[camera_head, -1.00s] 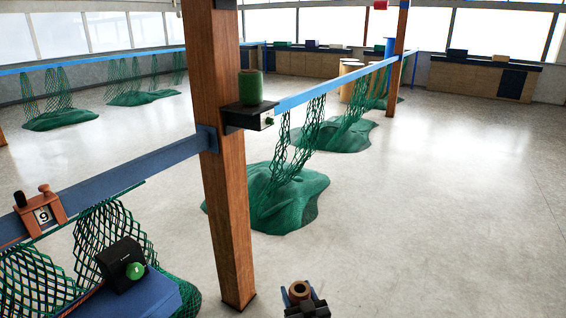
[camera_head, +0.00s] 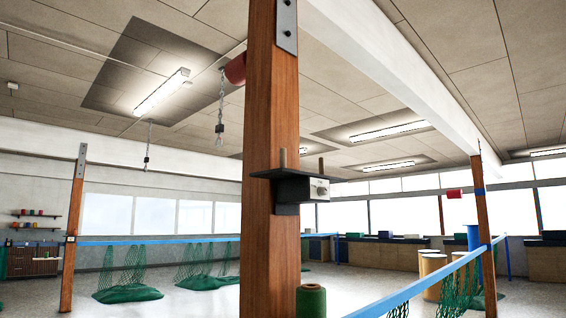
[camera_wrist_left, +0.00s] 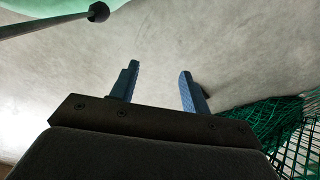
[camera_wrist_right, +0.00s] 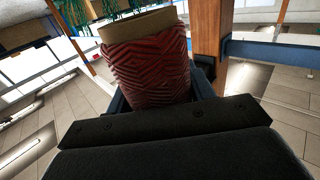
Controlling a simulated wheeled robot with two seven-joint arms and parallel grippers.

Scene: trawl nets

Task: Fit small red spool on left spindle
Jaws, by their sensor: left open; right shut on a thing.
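The small red spool (camera_wrist_right: 147,65), with dark red wound twine and a tan end, is in my right gripper (camera_wrist_right: 160,90), which is shut on it. The spool partly hides the fingers. My left gripper (camera_wrist_left: 159,78) is open and empty above the pale floor. In the head view, a black shelf (camera_head: 278,178) sticks out from the wooden post. Two upright wooden pegs stand on it: the left spindle (camera_head: 283,157) and a right spindle (camera_head: 321,167), both bare. Neither gripper shows in the head view.
The wooden post (camera_head: 268,240) stands in the middle, with a green spool (camera_head: 311,301) low beside it. A blue rail (camera_head: 420,284) runs off to the right. A red object (camera_head: 236,70) hangs behind the post. Green netting (camera_wrist_left: 258,118) lies right of my left gripper.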

